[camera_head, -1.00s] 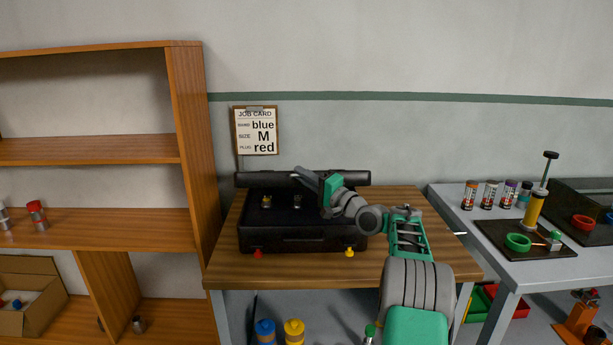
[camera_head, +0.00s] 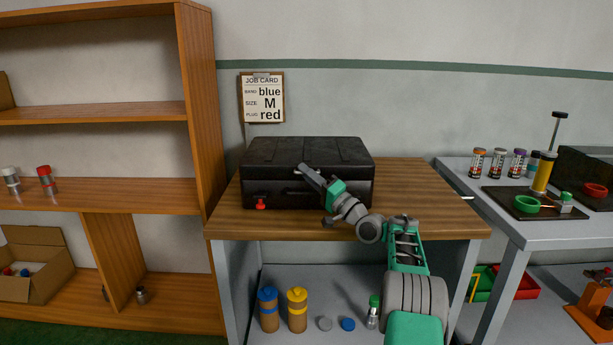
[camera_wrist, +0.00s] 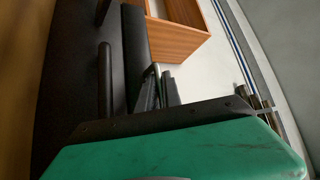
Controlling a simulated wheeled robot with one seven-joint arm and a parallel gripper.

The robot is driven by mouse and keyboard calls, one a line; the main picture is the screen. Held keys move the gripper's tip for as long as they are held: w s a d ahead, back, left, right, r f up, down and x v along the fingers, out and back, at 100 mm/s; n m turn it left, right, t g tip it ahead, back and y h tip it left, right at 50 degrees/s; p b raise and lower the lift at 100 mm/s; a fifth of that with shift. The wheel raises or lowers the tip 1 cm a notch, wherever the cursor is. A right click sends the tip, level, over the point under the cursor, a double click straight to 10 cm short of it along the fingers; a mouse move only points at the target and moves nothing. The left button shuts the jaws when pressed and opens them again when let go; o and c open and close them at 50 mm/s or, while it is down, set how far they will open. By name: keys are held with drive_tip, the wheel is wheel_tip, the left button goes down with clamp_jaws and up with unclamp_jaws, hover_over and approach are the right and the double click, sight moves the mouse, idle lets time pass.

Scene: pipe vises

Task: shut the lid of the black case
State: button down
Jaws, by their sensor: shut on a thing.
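The black case (camera_head: 270,155) stands on the wooden-topped bench (camera_head: 415,190). Its lid is down over the base, and the inside is hidden. My gripper (camera_head: 303,170) is at the front of the case, near the lid's front edge, and covers part of the right front. In the wrist view the gripper's fingers (camera_wrist: 160,88) are close together against the dark case (camera_wrist: 134,55), shut at its lid edge; the exact contact is hard to see. A dark bar like a handle (camera_wrist: 104,80) lies beside them.
A red-capped plug (camera_head: 261,204) stands before the case's left front. The job card (camera_head: 263,98) hangs behind. A shelf unit (camera_head: 200,110) stands left, and a grey table (camera_head: 480,200) with several canisters right. The bench's right part is clear.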

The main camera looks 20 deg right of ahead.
drive_tip(key=shift+d+f, duration=0.1)
drive_tip(key=shift+f, duration=0.45)
drive_tip(key=c, duration=1.8)
unclamp_jaws()
drive_tip(key=v, duration=0.7)
drive_tip(key=shift+s+r+b, duration=0.2)
drive_tip(key=shift+s+b, duration=0.2)
drive_tip(key=shift+b, duration=0.05)
drive_tip(key=shift+d, duration=0.1)
